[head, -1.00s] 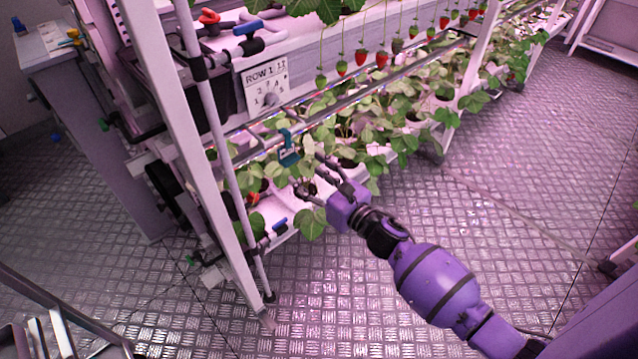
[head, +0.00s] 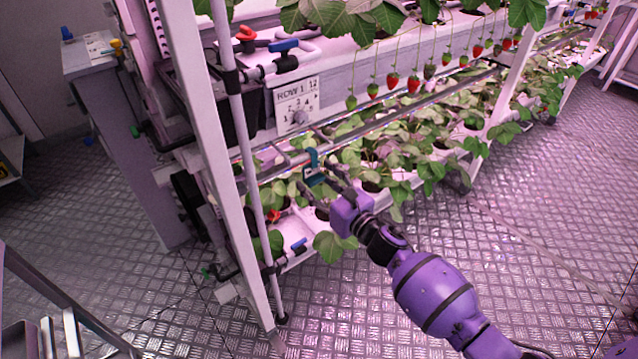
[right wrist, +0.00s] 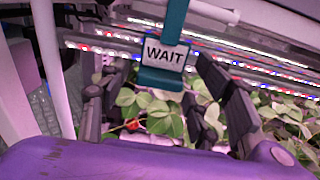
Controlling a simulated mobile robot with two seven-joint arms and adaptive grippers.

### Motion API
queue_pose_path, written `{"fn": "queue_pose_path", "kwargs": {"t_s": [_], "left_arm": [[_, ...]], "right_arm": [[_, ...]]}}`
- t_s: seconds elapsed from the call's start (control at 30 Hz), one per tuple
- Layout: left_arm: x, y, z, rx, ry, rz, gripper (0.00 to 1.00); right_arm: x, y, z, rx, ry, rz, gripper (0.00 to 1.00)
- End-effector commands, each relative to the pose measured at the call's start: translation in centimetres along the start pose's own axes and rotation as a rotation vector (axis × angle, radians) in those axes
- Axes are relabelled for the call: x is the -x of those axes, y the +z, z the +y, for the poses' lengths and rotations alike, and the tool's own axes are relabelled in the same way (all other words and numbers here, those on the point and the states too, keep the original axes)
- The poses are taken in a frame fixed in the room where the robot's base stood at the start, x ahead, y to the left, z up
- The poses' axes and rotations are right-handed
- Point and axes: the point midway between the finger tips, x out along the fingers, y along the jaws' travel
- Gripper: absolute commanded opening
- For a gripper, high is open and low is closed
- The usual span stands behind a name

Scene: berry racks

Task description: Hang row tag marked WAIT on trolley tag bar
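The row tag marked WAIT (head: 314,176) is a teal hook with a white label. Its hook appears to hang on a rail (head: 285,166) along the front of the rack's lower level. In the right wrist view the tag (right wrist: 166,54) faces me, its label readable, and its stem runs up out of the picture. My right gripper (head: 322,190) is just in front of the tag. Its dark fingers (right wrist: 160,95) are spread on either side of the tag, with visible gaps, so it is open. My left gripper is not in view. I cannot make out the trolley tag bar for certain.
Strawberry plants (head: 415,150) fill the rack behind the tag. A white post (head: 222,190) stands to the left. A ROW 1 sign (head: 297,103) is above. A metal-framed object (head: 60,300) shows at the lower left. The patterned metal floor in front is clear.

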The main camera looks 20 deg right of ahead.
Motion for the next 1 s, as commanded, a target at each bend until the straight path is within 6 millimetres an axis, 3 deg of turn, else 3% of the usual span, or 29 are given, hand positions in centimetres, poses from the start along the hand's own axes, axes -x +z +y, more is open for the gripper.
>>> {"fn": "queue_pose_path", "kwargs": {"t_s": [0.03,0.3,1.0], "left_arm": [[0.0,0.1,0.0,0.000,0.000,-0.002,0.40],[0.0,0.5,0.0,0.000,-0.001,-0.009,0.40],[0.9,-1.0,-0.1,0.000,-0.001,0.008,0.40]], "right_arm": [[0.0,0.0,0.0,0.000,0.000,0.000,0.53],[0.0,0.0,0.0,0.000,0.000,0.000,0.17],[0.0,1.7,0.0,0.001,0.000,-0.001,0.17]]}}
